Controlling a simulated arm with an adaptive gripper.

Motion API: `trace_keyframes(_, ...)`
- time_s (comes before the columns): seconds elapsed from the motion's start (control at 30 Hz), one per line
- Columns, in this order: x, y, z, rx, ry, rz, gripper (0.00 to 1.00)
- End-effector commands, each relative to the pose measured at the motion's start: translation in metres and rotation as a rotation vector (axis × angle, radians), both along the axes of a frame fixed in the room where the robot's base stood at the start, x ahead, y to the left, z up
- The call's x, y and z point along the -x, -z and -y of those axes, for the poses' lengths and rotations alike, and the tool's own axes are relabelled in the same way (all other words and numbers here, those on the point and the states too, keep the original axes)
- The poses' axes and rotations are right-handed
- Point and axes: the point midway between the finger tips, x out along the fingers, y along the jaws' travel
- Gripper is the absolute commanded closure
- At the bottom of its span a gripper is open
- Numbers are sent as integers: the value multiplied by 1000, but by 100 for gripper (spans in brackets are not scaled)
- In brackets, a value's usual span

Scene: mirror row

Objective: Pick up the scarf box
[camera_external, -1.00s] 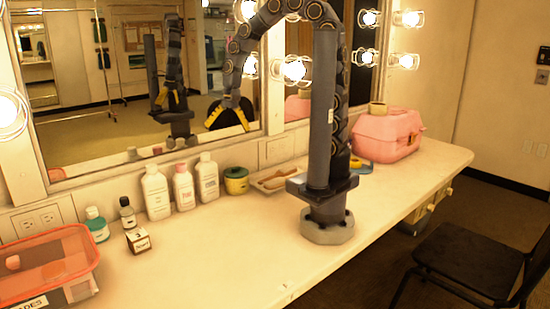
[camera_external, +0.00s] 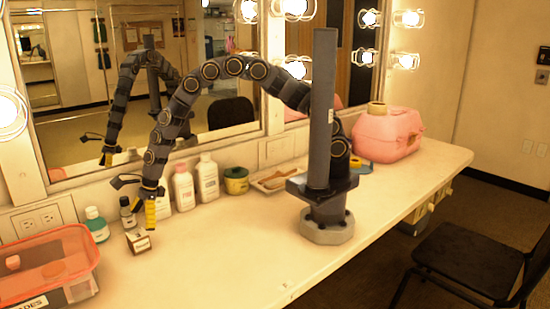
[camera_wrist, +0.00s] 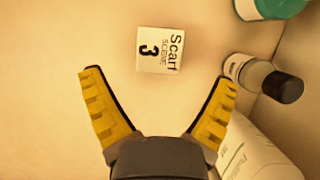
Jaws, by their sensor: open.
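The scarf box is a small box with a white label reading "Scarf" and "3". In the external view the scarf box (camera_external: 138,240) stands on the counter in front of the small dark-capped bottle. In the wrist view its labelled top (camera_wrist: 160,50) lies ahead of and between the fingertips, not between the fingers. My gripper (camera_external: 150,215) points down just above and beside the box, partly in front of a white bottle. In the wrist view my gripper (camera_wrist: 158,76) is open and empty, with yellow ribbed fingers spread apart.
A dark-capped bottle (camera_external: 127,212) and a teal-capped bottle (camera_external: 96,224) stand behind the box. White bottles, one pink-capped (camera_external: 183,186), stand to the right along the mirror. A clear bin with a coral rim (camera_external: 90,245) is at left. The counter front (camera_external: 215,255) is clear.

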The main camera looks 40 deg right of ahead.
Motion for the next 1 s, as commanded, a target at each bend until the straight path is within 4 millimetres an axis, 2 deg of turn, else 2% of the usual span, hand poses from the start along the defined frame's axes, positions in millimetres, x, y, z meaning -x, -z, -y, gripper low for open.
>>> trace_keyframes(0.27,2,22,-7,4,-2,-1,12)
trace_keyframes(0.5,2,51,-20,3,-2,0,12)
trace_keyframes(0.77,2,56,-22,3,-2,1,12)
trace_keyframes(0.8,2,56,-22,2,-2,1,18)
trace_keyframes(0.87,2,56,-22,3,-2,1,44)
trace_keyframes(0.9,2,56,-22,3,-2,0,60)
trace_keyframes(0.93,2,56,-22,3,-2,0,73)
trace_keyframes(0.97,2,56,-22,2,-2,1,78)
trace_keyframes(1.0,2,56,-22,2,-2,1,78)
